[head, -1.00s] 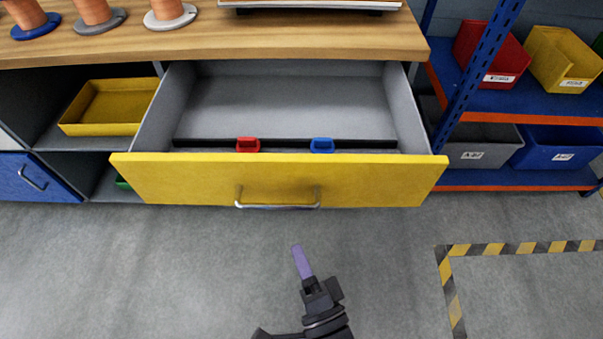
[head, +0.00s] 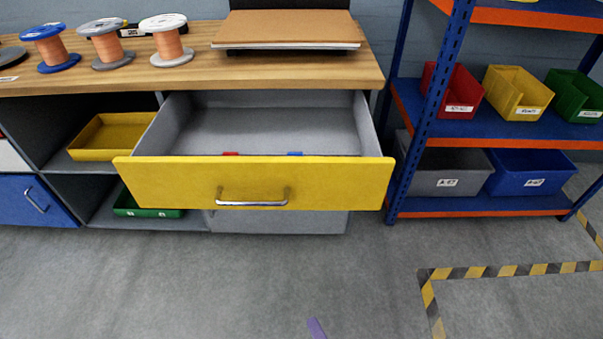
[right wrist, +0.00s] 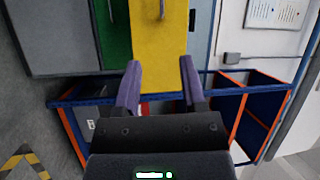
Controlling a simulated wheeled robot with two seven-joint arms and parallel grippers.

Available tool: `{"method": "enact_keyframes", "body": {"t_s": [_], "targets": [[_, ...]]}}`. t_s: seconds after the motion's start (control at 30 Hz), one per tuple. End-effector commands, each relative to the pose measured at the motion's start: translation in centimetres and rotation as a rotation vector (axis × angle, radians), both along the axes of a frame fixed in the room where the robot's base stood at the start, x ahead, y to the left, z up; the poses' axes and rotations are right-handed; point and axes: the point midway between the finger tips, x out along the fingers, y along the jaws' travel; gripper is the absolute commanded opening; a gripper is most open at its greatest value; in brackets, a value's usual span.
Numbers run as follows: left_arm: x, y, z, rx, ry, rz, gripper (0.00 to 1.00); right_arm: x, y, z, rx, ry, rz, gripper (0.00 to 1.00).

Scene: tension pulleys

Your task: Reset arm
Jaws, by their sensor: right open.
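The rest of my right arm is out of the head view. My left gripper is not in view.
The drawer stands pulled out below the wooden worktop (head: 200,73), with red (head: 231,154) and blue (head: 295,154) tabs inside. Spools stand on the worktop. A blue shelf rack (head: 480,205) with bins is at the right. The floor (head: 200,285) in front is clear.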

Motion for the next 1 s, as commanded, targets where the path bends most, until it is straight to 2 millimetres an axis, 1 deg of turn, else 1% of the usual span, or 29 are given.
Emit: {"method": "enact_keyframes", "body": {"t_s": [0.07,0.17,0.27,0.33,0.37,0.4,0.47,0.5,0.57,0.6,0.67,0.7,0.77,0.8,0.87,0.9,0.93,0.97,1.0], "targets": [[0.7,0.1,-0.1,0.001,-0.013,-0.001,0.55,-0.3,-1.4,-0.7,-0.052,0.000,0.020,0.53],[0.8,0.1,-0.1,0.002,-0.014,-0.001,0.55,-0.6,-3.4,-1.5,-0.126,0.001,0.048,0.53],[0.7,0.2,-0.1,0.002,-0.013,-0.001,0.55,-0.9,-6.0,-2.4,-0.220,0.001,0.084,0.53],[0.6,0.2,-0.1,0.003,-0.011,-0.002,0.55,-1.1,-8.3,-2.9,-0.300,0.000,0.114,0.53],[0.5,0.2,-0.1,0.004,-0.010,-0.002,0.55,-1.2,-8.8,-4.1,-0.360,0.023,0.108,0.53],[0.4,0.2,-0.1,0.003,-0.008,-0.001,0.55,-1.5,-9.6,-5.6,-0.446,0.050,0.108,0.53],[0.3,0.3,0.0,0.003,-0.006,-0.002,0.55,-1.9,-11.2,-7.7,-0.572,0.090,0.110,0.53],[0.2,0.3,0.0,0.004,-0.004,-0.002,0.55,-2.3,-12.4,-9.1,-0.660,0.120,0.116,0.53],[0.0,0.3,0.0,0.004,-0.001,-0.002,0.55,-3.1,-14.4,-11.2,-0.794,0.170,0.128,0.53],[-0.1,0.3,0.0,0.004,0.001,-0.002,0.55,-3.7,-15.9,-12.6,-0.886,0.207,0.140,0.53],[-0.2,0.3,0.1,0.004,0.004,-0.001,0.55,-5.0,-18.4,-14.7,-1.032,0.272,0.165,0.53],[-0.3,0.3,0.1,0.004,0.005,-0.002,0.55,-6.1,-20.4,-16.1,-1.134,0.321,0.188,0.53],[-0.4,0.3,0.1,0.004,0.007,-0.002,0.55,-8.2,-23.7,-18.1,-1.296,0.409,0.237,0.53],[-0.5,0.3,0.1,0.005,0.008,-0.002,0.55,-10.0,-26.2,-19.3,-1.410,0.479,0.281,0.53],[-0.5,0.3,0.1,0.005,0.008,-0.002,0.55,-13.4,-30.4,-20.7,-1.580,0.602,0.368,0.53],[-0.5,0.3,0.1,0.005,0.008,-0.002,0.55,-16.1,-33.2,-21.2,-1.688,0.695,0.443,0.53],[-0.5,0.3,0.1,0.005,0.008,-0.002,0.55,-18.2,-35.3,-21.4,-1.763,0.768,0.509,0.53],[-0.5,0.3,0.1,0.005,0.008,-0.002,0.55,-20.5,-37.3,-21.4,-1.828,0.845,0.578,0.53],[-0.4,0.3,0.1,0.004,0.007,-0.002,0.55,-23.6,-39.8,-21.1,-1.901,0.947,0.682,0.53]]}}
